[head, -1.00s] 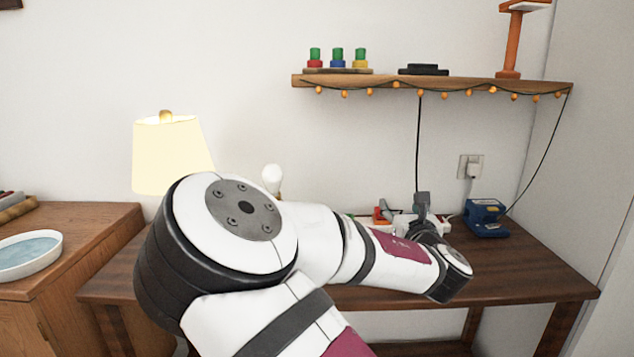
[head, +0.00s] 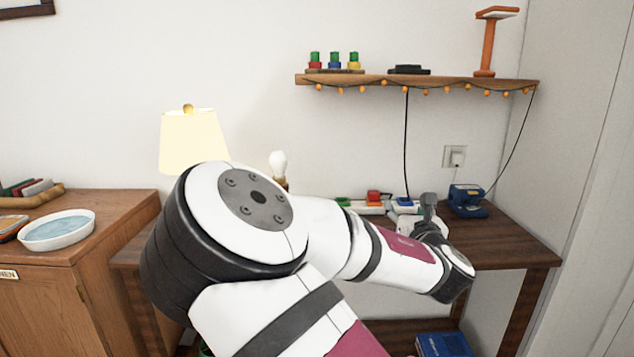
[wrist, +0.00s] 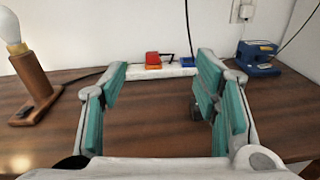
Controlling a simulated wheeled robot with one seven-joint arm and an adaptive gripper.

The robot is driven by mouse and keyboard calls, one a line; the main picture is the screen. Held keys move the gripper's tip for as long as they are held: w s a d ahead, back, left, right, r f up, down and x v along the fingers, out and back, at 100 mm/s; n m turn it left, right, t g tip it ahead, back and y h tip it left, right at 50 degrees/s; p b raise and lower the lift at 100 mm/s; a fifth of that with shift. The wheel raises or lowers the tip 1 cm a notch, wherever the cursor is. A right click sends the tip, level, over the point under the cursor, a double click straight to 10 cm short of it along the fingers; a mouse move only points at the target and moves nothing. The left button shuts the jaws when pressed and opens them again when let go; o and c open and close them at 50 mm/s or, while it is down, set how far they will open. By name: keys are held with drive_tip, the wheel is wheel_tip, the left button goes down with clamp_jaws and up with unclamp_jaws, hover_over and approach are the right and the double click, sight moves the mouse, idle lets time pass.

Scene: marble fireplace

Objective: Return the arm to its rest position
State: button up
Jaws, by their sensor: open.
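My gripper (wrist: 161,95) is open and empty in the wrist view, its teal finger pads wide apart above the dark wooden table (wrist: 60,135). A white power strip (wrist: 135,72) with a red switch (wrist: 152,58) lies beyond the fingers at the back of the table. In the head view my arm reaches right across the picture, with the gripper (head: 428,212) partly hidden behind its last link. The gripper is over the right part of the table.
A blue device (head: 467,201) stands at the table's right end, and a bulb on a wooden stand (wrist: 30,85) at the left. A lit lamp (head: 192,142) is behind my arm. A shelf (head: 440,82) hangs above. A cabinet (head: 110,225) with a white dish (head: 58,230) is left.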

drive_tip(key=s+d+f+m+g+h+b, duration=0.2)
drive_tip(key=s+d+f+m+g+h, duration=0.15)
drive_tip(key=d+f+m, duration=0.55)
drive_tip(key=s+f+m+g+b, duration=0.2)
drive_tip(key=s+f+m+g, duration=0.5)
drive_tip(key=m, duration=0.3)
drive_tip(key=s+a+r+m+g+y+b, duration=0.1)
drive_tip(key=s+a+r+m+g+b, duration=0.3)
drive_tip(key=s, duration=0.9)
drive_tip(key=s+a+f+m+g+y, duration=0.1)
drive_tip(key=s+a+m+y, duration=0.15)
drive_tip(key=s+m, duration=0.75)
drive_tip(key=s+a+r+m+g+y+b, duration=0.15)
drive_tip(key=s+a, duration=0.25)
drive_tip(key=s, duration=1.2)
wheel_tip(320, 180, up, 33)
drive_tip(key=t+p, duration=0.3)
drive_tip(key=p, duration=2.7)
drive_tip(key=shift+d+h+p, duration=0.25)
drive_tip(key=shift+h+p, duration=0.05)
drive_tip(key=shift+h, duration=0.15)
